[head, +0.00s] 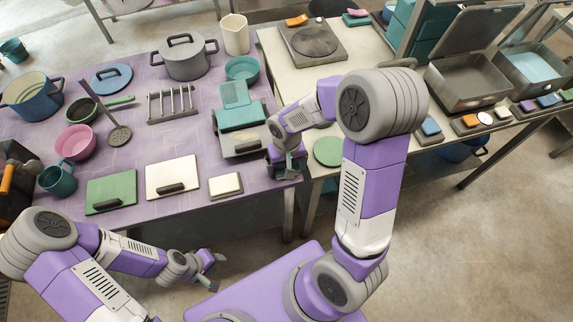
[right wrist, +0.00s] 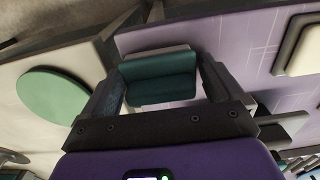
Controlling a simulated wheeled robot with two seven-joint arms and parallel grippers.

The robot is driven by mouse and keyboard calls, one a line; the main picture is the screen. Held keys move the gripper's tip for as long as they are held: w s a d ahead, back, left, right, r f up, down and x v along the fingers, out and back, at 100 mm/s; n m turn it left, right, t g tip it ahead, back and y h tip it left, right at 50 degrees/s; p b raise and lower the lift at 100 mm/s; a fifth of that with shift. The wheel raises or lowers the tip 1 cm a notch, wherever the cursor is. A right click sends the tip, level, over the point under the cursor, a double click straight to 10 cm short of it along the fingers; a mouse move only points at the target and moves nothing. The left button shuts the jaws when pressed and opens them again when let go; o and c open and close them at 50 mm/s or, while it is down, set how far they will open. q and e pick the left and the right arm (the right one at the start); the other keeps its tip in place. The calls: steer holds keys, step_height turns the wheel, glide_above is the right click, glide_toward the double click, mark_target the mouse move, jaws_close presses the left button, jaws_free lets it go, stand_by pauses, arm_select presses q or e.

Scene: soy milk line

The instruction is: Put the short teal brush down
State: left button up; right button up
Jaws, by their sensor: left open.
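The short teal brush (right wrist: 160,82) is in the right wrist view, a teal block with a pale strip along its far edge. It spans the gap between the two fingers of my right gripper (right wrist: 162,78), which appear to press on its ends. In the head view, my right gripper (head: 286,166) is low at the right edge of the purple table (head: 215,181); the arm mostly hides the brush there. Whether the brush touches the tabletop I cannot tell. My left gripper (head: 210,268) is open and empty, in front of the purple table.
A metal box with teal parts (head: 240,118) stands left of my right gripper. A cream block on a grey base (head: 226,184) lies near the front edge. A green disc (head: 327,151) lies on the cream table to the right, across a gap.

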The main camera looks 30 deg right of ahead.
steer(key=shift+o, duration=0.3)
steer(key=shift+r, duration=0.25)
step_height(320, 180, up, 12)
steer(key=p, duration=0.3)
